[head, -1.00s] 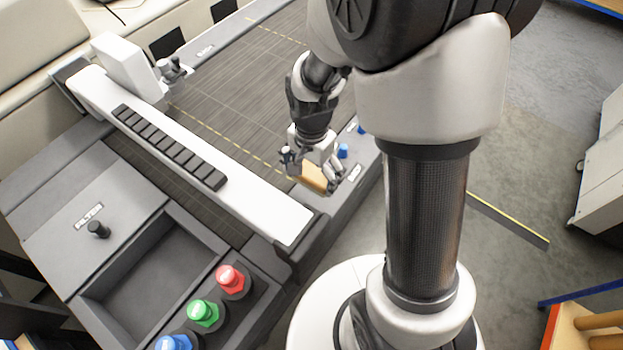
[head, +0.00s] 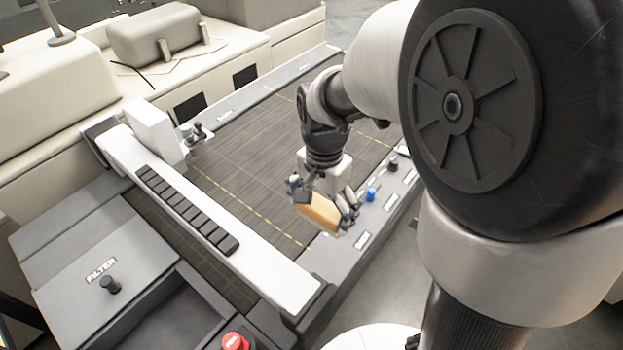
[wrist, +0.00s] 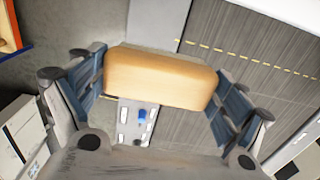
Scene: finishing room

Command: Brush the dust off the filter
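My gripper (head: 324,200) is closed around a tan, wood-coloured block (head: 318,213), perhaps the brush; no bristles show. In the wrist view the block (wrist: 160,78) spans the space between the two blue-grey fingers. The gripper holds it above the near right part of the machine bed, close to the control strip. A grey cover labelled FILTER (head: 88,295) with a black knob (head: 110,284) lies at the lower left, apart from the gripper. The cover is closed and no filter or dust shows.
A white crossbeam (head: 215,225) with a row of black blocks runs between the cover and my gripper. The dark slatted bed (head: 235,165) is clear. A blue knob (head: 371,194) sits on the control strip. A red button (head: 234,341) and an open recess (head: 165,322) lie at the lower left.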

